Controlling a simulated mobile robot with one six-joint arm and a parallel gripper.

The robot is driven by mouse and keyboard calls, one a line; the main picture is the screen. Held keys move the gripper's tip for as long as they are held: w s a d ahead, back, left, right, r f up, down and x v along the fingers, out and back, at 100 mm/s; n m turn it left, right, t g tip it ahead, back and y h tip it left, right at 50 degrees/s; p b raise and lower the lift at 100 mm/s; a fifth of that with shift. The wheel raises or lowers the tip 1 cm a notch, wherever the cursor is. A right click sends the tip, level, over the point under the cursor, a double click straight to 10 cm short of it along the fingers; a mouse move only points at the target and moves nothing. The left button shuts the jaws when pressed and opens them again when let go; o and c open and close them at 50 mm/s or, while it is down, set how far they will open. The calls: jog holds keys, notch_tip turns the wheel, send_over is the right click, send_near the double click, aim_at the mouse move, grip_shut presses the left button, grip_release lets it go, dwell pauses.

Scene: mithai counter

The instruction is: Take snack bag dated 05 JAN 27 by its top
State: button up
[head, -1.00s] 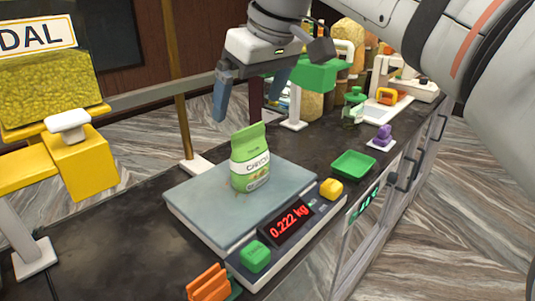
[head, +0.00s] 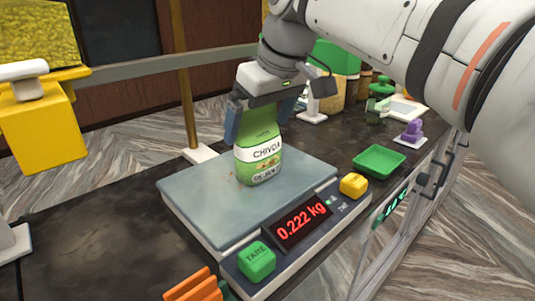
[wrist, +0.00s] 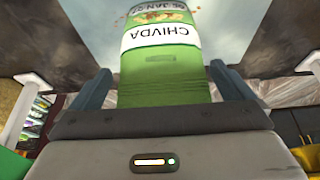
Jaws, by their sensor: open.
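The green and white CHIVDA snack bag (head: 258,158) stands upright on the scale's grey plate (head: 205,195). Its small date label is only partly legible, with JAN readable. My gripper (head: 259,122) is open and comes down from above, with its fingers on either side of the bag's upper part. In the wrist view the bag (wrist: 160,65) shows upside down between the two open fingers (wrist: 160,92), with a narrow gap at each side. The bag's very top is hidden by the gripper body.
The scale display (head: 302,222) reads 0.222 kg. A green TARE button (head: 257,262) and a yellow button (head: 353,185) sit on its front. A green tray (head: 379,160) is to the right, an orange item (head: 195,288) in front, and a brass post (head: 186,105) behind.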

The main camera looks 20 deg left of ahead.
jog(key=shift+x, duration=1.6)
jog(key=shift+c, duration=0.2)
jog(key=c, duration=0.9)
jog(key=shift+r, duration=0.1)
jog(key=shift+c, duration=0.4)
jog(key=shift+r, duration=0.1)
